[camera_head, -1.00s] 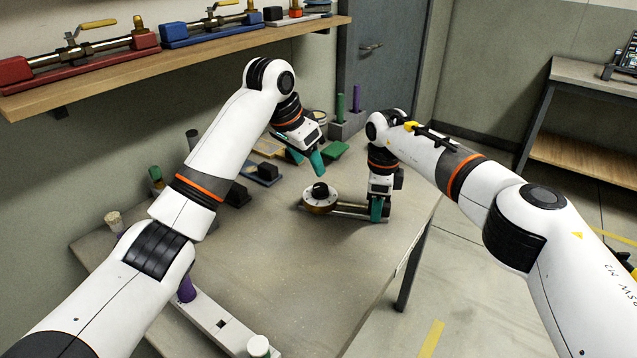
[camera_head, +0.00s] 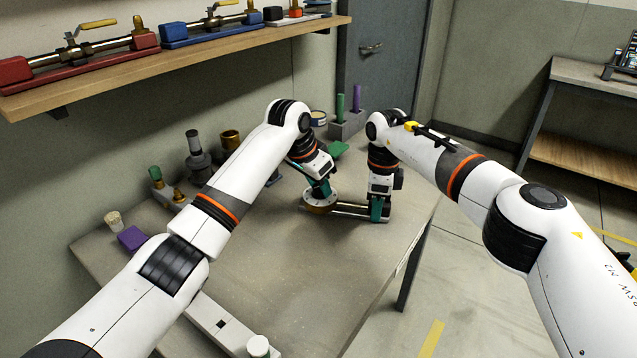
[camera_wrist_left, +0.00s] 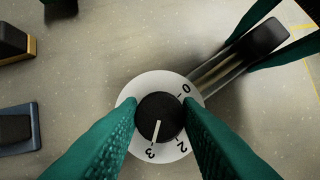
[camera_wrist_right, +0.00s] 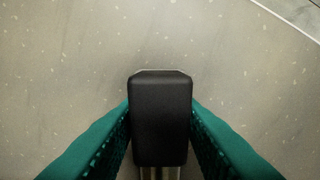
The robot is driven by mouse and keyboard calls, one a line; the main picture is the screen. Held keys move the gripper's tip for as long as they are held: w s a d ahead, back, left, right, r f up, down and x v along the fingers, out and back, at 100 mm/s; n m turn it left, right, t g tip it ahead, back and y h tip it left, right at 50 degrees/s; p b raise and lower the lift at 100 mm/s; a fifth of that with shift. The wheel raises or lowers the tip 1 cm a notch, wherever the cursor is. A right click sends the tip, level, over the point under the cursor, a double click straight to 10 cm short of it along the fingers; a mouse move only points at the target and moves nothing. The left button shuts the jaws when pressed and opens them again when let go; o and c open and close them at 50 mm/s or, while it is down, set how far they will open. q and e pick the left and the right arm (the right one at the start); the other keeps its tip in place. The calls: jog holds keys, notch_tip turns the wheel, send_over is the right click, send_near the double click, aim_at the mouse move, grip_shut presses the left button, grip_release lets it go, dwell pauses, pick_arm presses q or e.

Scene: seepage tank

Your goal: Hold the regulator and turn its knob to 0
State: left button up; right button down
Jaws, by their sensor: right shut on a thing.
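The regulator has a brass body with a white dial (camera_head: 318,203) and a bar running right to a black end block (camera_wrist_left: 261,39). Its black knob (camera_wrist_left: 158,112) has a pale pointer line directed near the 3; the 0 is at the dial's upper right. My left gripper (camera_head: 321,188) is above the dial, its green fingers on either side of the knob, open, with slight gaps showing. My right gripper (camera_head: 378,210) is shut on the regulator's black end block, which also shows between its fingers in the right wrist view (camera_wrist_right: 160,118).
A wooden shelf (camera_head: 200,62) with red and blue valve units runs along the wall. Several fittings and a purple block (camera_head: 132,237) stand at the table's left. A grey holder (camera_head: 348,125) with green and purple pegs is at the back. The table's front middle is clear.

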pick_arm(q)
jog(key=c, duration=0.4)
jog(key=n+y, duration=0.1)
jog(key=n, duration=0.2)
jog(key=shift+s+d+n+t, duration=0.1)
jog(key=shift+n+t, duration=0.2)
jog(key=n+y, duration=0.1)
jog(key=n, duration=0.2)
jog(key=shift+d+n+y, duration=0.1)
jog(key=shift+n+y, duration=0.2)
jog(key=n+y, duration=0.2)
jog(key=n, duration=0.3)
jog(key=shift+d, duration=0.15)
jog(key=shift+n+g+y, duration=0.4)
jog(key=shift+n+y, duration=0.4)
jog(key=shift+n, duration=1.7)
